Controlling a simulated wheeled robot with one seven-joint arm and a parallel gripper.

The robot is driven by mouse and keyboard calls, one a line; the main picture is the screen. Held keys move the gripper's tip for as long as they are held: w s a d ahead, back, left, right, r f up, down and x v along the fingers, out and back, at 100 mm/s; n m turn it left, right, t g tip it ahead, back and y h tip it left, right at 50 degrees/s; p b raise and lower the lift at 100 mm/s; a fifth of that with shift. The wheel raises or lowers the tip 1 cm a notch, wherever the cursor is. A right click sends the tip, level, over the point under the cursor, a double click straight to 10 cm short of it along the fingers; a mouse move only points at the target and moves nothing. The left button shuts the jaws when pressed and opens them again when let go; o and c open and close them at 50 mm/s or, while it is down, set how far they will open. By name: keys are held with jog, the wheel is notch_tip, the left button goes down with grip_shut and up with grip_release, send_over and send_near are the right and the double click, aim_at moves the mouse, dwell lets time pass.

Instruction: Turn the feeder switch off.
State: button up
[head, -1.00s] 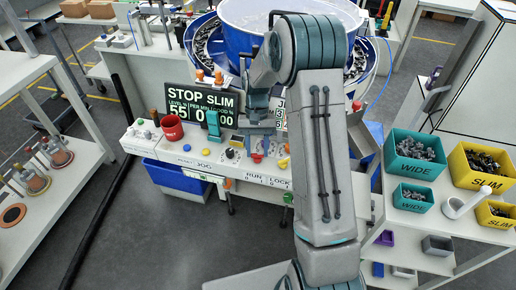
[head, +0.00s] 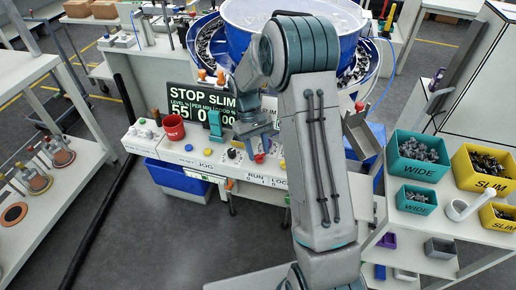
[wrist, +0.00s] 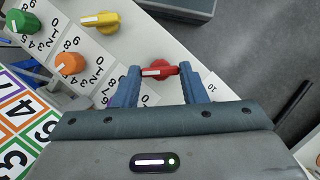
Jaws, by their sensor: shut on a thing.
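A red knob (wrist: 160,71) with a white pointer mark sits on the white panel in the wrist view. My gripper (wrist: 159,68) has its two blue fingers on either side of it and is shut on it. The white mark lies to the left side of the knob. In the head view the red knob (head: 259,158) shows just under my gripper (head: 259,148) on the front control panel (head: 200,160). I cannot read which label belongs to this knob. The display (head: 200,106) reads STOP SLIM.
Yellow (wrist: 101,20), orange (wrist: 70,64) and green (wrist: 22,21) knobs with number scales lie left of the red knob in the wrist view. A red mug (head: 173,128) stands on the panel's left. Teal and yellow bins (head: 418,158) stand at right.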

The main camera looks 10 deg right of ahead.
jog(key=o, duration=1)
jog(key=b+v, duration=0.1)
jog(key=v, duration=1.3)
